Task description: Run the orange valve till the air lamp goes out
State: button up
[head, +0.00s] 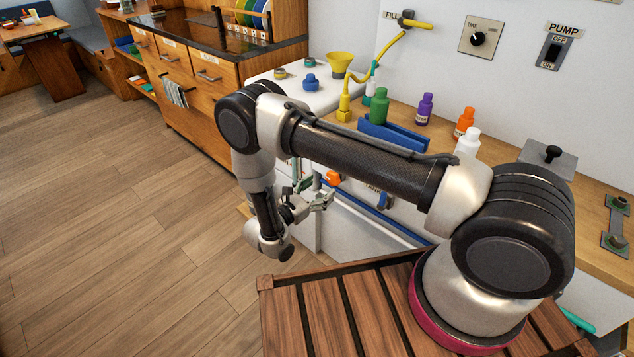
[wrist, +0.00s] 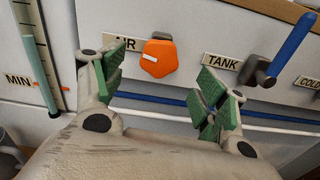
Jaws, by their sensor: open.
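The orange valve (wrist: 160,60) is a faceted knob with a white mark on its face, beside an AIR label (wrist: 125,43) on the white cabinet front. In the head view the orange valve (head: 333,178) shows just beyond my gripper (head: 322,200). In the wrist view my gripper (wrist: 163,82) is open, with green pads on either side below the knob. Nothing is between the fingers, and they appear apart from the knob. I cannot make out an air lamp in either view.
Right of the valve is a blue lever (wrist: 290,45) by a TANK label (wrist: 221,61). A gauge tube (wrist: 41,75) with a MIN label stands at the left. Bottles, a blue tray (head: 393,133) and a yellow funnel (head: 341,62) are on the counter above. The floor at left is clear.

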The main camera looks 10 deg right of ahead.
aim_at(332, 185)
jog(key=x, duration=0.7)
jog(key=shift+a, duration=0.1)
jog(key=c, duration=1)
jog(key=shift+c, duration=0.2)
